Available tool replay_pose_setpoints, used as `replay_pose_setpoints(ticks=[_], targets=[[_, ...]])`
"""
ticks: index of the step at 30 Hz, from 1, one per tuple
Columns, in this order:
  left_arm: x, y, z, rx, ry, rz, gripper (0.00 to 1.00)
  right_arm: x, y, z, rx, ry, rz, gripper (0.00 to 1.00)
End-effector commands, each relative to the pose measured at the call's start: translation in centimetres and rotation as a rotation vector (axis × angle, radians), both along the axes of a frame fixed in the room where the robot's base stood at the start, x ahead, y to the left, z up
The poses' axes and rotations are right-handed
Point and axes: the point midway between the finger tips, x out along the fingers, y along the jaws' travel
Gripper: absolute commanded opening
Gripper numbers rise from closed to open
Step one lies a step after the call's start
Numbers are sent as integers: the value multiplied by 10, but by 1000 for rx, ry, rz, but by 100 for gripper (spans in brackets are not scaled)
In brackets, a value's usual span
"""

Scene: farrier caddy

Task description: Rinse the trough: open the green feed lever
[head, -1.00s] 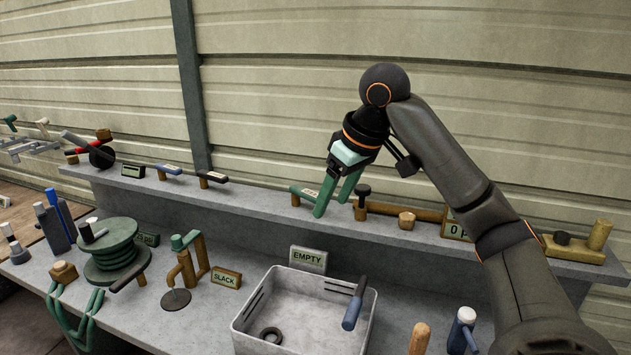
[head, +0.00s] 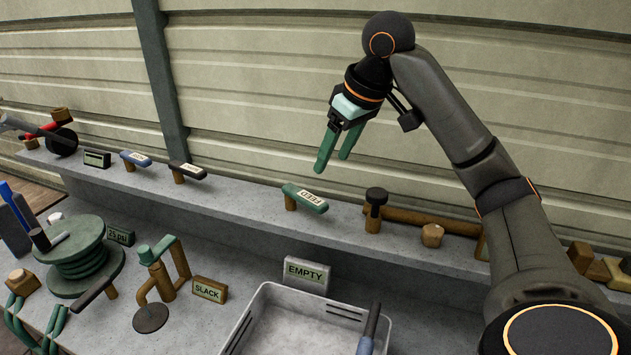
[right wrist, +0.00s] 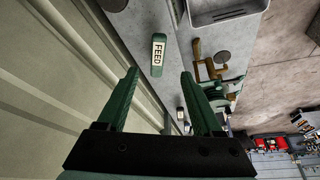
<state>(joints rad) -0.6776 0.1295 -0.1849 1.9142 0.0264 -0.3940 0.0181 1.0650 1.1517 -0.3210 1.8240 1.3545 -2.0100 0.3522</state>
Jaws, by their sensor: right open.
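The green feed lever (head: 305,198) sits on a short wooden post on the raised shelf, with a white FEED label on top. It also shows in the right wrist view (right wrist: 157,56), beyond and between the fingertips. My right gripper (head: 334,160) is open and empty, its green fingers pointing down, above and a little to the right of the lever in the head view. It does not touch the lever. In the right wrist view both fingers of the gripper (right wrist: 160,75) are apart with nothing between them. My left gripper is not in view.
Blue (head: 136,158) and black (head: 188,170) levers stand left on the shelf (head: 240,204). A dark-capped post (head: 376,199) stands right of the feed lever. Below are a grey bin (head: 262,303), an EMPTY sign (head: 306,273), a SLACK sign (head: 209,289) and a green hose reel (head: 80,255).

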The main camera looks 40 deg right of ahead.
Motion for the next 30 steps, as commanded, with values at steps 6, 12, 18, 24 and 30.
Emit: replay_pose_setpoints(ticks=[6,12,18,24,30], targets=[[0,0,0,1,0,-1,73,2,0,-5,0,1,0,68],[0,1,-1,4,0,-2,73,12,1,-32,-1,6,1,68],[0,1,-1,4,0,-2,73,28,2,-71,1,6,0,68],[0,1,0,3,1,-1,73,41,3,-101,1,3,0,68],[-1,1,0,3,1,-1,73,47,3,-114,0,1,0,68]])
